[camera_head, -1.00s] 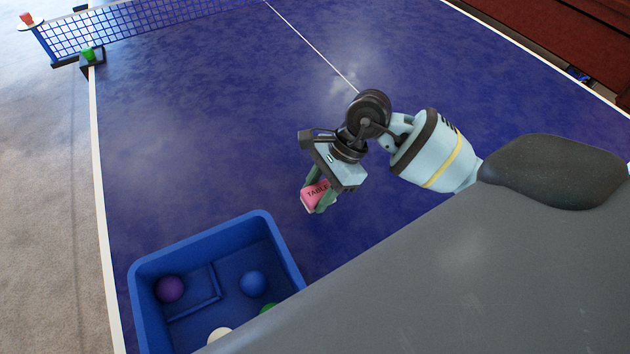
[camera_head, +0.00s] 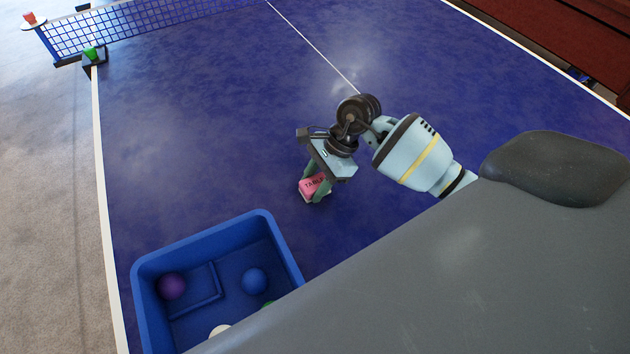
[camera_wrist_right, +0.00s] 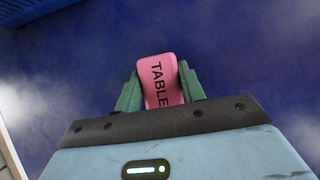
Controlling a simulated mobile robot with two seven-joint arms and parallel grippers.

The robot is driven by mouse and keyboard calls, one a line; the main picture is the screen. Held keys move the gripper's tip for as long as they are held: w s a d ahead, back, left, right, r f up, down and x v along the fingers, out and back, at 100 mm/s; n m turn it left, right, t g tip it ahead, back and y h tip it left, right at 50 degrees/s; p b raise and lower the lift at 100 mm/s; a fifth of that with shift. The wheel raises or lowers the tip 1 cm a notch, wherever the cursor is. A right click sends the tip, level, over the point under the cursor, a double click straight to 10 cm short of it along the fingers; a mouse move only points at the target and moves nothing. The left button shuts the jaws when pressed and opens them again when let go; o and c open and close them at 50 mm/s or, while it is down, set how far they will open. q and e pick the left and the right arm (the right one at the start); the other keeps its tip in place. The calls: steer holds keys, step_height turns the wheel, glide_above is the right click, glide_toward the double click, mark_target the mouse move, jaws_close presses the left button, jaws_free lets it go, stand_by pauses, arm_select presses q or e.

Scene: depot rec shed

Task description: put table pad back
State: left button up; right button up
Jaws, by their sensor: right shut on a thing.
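The table pad is a small pink block marked "TABLE" (camera_head: 313,184). It also shows in the right wrist view (camera_wrist_right: 161,82), between the two green fingers. My right gripper (camera_head: 316,188) is shut on the pad, with a finger on each side of it. The gripper and pad are over the blue table, to the upper right of the blue bin. I cannot tell whether the pad touches the table surface. My left gripper is not in view.
A blue bin (camera_head: 205,232) at the lower left holds a purple ball (camera_head: 172,285), a blue ball (camera_head: 254,281) and other balls partly hidden by my grey body. A net (camera_head: 150,18) crosses the table at the far left. The table (camera_head: 200,130) is clear around the gripper.

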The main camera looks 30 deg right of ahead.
steer(key=shift+f, duration=0.15)
steer(key=o, duration=0.9)
steer(key=shift+o, duration=0.2)
steer(key=shift+r, duration=0.2)
steer(key=v, duration=1.2)
